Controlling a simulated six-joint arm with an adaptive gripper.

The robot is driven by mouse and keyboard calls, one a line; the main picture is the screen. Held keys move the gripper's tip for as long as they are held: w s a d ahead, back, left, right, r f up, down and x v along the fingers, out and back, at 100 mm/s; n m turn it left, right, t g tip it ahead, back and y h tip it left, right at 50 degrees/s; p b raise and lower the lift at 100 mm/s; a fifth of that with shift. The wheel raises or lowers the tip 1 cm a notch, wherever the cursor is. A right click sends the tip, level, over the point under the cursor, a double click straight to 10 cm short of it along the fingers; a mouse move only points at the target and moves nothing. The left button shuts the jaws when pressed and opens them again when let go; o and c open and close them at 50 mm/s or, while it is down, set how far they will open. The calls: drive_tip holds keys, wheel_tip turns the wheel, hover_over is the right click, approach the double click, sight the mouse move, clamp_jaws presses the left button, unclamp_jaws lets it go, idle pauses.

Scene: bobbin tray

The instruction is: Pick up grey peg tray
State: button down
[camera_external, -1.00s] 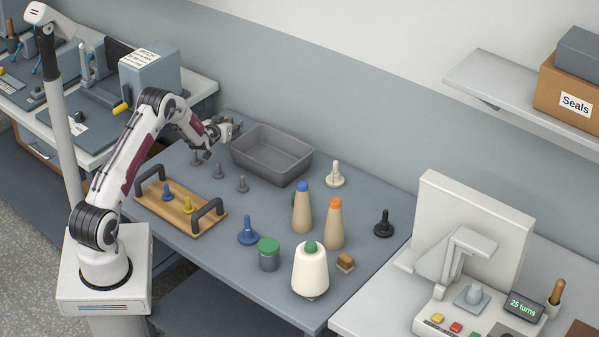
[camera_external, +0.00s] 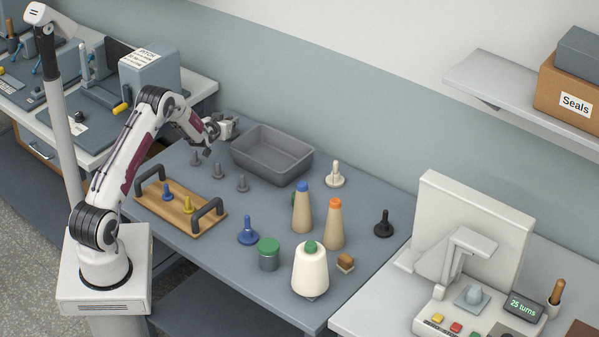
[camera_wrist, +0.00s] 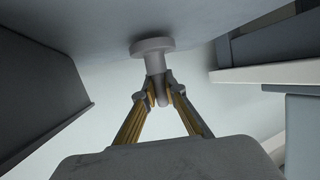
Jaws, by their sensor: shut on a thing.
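In the wrist view my gripper (camera_wrist: 160,95) is shut on a grey peg (camera_wrist: 152,47). The peg's round flange faces away from my palm, and its stem is between the fingertips. In the external view my gripper (camera_external: 229,126) is at the back left of the bench, beside the left end of the grey tray (camera_external: 272,170). The held peg is hard to make out there. The tray looks empty, and its dark side (camera_wrist: 40,85) fills the left of the wrist view. More grey pegs (camera_external: 218,170) stand in a row in front of the tray.
A wooden carrier (camera_external: 185,222) with two dark handles holds a blue and a yellow peg. A blue peg (camera_external: 248,232), a green-lidded jar (camera_external: 268,255), thread cones (camera_external: 302,213), a cream peg (camera_external: 335,176) and a black peg (camera_external: 384,224) stand further right.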

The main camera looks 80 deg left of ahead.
wheel_tip(320, 180, up, 9)
idle(0.5)
drive_tip(key=shift+w, duration=0.1)
idle(0.6)
